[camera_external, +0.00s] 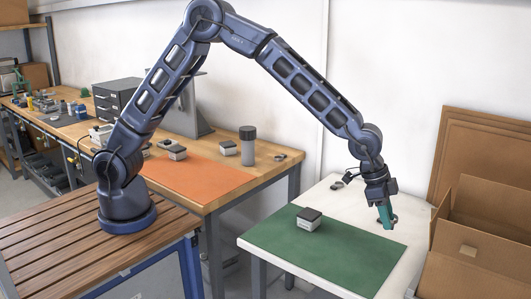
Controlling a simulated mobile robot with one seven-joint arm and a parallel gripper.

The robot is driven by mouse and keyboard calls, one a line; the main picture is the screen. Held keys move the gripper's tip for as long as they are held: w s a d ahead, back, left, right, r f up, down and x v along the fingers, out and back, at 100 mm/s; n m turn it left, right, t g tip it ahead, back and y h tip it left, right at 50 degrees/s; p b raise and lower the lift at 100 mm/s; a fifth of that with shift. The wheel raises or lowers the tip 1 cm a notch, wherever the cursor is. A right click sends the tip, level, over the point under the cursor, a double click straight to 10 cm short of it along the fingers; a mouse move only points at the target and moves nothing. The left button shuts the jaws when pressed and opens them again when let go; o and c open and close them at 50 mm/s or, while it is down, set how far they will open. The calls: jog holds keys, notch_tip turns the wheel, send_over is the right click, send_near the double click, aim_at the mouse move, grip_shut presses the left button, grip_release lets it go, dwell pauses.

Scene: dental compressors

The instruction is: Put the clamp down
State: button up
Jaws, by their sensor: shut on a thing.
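My gripper (380,203) points down over the right part of the white table. It is shut on a narrow teal piece (387,217), which I take to be the clamp. The clamp hangs down below the jaws, near the right edge of the green mat (340,258). I cannot tell whether its lower end touches the table. A small dark part (394,219) shows just beside it, partly hidden.
A black-topped white box (309,219) stands on the green mat. Small dark parts (338,185) lie at the white table's (415,225) back. Cardboard boxes (485,235) stand at right. The wooden bench (225,202) at left holds an orange mat and several items.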

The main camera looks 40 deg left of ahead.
jog(key=shift+r, duration=1.5)
jog(key=shift+w, duration=0.1)
jog(key=w+a+n+t, duration=0.1)
jog(key=w+a+n, duration=0.1)
jog(key=w+a, duration=0.35)
jog(key=w+a+n, duration=0.2)
jog(key=w+a, duration=0.1)
jog(key=w, duration=0.6)
jog(key=w+a+n+t+y, duration=0.15)
jog(key=w+a+n, duration=0.45)
jog(key=w+a, duration=0.9)
jog(key=w+a+n+t+y, duration=0.1)
jog(key=w+a+n+y, duration=0.35)
jog(key=w+a, duration=1.1)
notch_tip(320, 180, up, 6)
jog(key=n+g+y, duration=0.3)
jog(key=n+g, duration=0.2)
jog(key=n, duration=1.4)
send_over(234, 139)
jog(key=shift+t, duration=0.25)
notch_tip(234, 139, down, 20)
jog(key=shift+f, duration=0.1)
